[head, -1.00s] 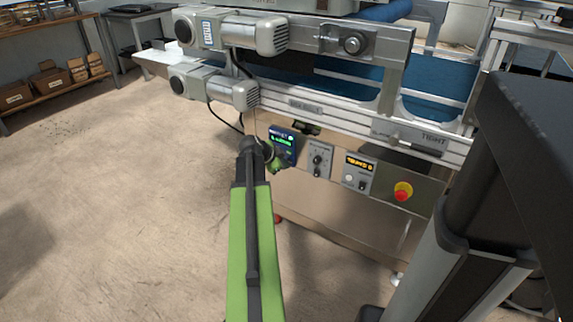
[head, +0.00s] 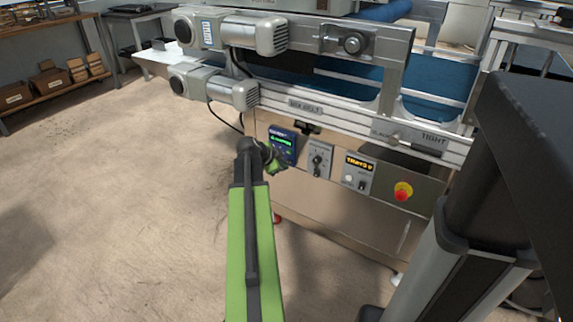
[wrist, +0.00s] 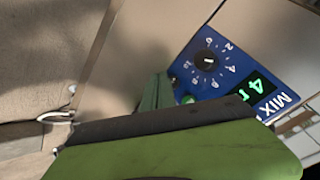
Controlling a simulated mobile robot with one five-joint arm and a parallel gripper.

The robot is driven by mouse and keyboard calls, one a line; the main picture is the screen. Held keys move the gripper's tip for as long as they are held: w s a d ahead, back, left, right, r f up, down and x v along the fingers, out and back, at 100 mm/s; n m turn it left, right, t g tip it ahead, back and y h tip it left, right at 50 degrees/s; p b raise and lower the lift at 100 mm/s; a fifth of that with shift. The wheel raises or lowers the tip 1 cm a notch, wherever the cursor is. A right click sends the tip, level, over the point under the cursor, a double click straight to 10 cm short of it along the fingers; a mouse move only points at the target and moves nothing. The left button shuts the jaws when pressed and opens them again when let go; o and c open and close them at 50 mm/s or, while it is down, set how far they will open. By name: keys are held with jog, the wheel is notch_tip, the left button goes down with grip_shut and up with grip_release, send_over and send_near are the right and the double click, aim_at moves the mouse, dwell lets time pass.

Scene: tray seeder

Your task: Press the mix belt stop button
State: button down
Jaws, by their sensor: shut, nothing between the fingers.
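The blue mix belt control box (head: 283,146) with a lit green display hangs on the machine's front panel. In the wrist view the box (wrist: 228,62) shows tilted, with a black dial, green digits and part of the word MIX. A small green button (wrist: 188,99) shows at its edge beside my finger. I see no stop button; part of the box is hidden behind my gripper. My gripper (head: 280,164) is shut and empty, close to the lower part of the box. In the wrist view its green fingers (wrist: 157,92) overlap the box; I cannot tell whether they touch it.
Two motors (head: 255,35) and the blue belt (head: 440,80) are above. The floor at left is clear.

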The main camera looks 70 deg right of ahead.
jog(key=a, duration=0.2)
jog(key=w+a, duration=0.1)
jog(key=a, duration=0.2)
jog(key=shift+w+a, duration=0.25)
jog(key=shift+a, duration=0.15)
dwell(0.4)
